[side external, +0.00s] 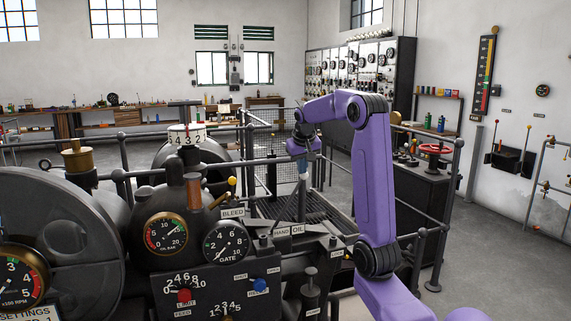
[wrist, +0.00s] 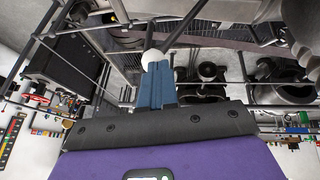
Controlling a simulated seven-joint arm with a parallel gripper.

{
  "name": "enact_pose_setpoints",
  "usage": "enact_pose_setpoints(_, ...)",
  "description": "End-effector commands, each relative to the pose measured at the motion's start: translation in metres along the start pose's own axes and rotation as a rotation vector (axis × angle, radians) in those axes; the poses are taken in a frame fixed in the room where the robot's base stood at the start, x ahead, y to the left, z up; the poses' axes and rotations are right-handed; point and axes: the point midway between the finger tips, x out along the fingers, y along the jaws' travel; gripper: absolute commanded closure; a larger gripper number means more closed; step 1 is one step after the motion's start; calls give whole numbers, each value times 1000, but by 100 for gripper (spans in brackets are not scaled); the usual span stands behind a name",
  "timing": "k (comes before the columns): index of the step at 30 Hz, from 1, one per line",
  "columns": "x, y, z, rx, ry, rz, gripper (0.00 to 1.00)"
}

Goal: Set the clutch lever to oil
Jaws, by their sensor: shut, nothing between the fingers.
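The plate with the HAND label (side external: 282,231) and the OIL label (side external: 298,229) is at the middle of the machine in the side view. A lever with a pale ball knob (wrist: 152,57) shows in the wrist view, right at my fingertips. I take it to be the clutch lever; its dark rod runs away beyond the knob. My gripper (side external: 302,176) points down above the plate, its blue fingers (wrist: 158,70) shut with nothing between them. The fingertips overlap the knob in the wrist view; I cannot tell if they touch it. The lever's exact setting is unclear.
A lever with a yellow knob (side external: 231,181) stands left of my gripper, near the BLEED label (side external: 232,212). The gate gauge (side external: 226,242) and oil gauge (side external: 166,234) are below left. Grey railings (side external: 250,165) and a black cabinet (side external: 428,195) stand behind.

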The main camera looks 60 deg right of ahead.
Motion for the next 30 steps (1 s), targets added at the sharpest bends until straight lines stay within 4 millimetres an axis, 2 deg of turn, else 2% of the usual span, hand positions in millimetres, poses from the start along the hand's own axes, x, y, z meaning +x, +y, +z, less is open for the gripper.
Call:
enact_pose_setpoints(3,11,17,5,4,-2,2,100)
enact_pose_setpoints(9,23,33,11,2,-2,1,100)
enact_pose_setpoints(18,31,42,15,1,-6,3,100)
enact_pose_setpoints(30,33,44,17,2,-12,8,100)
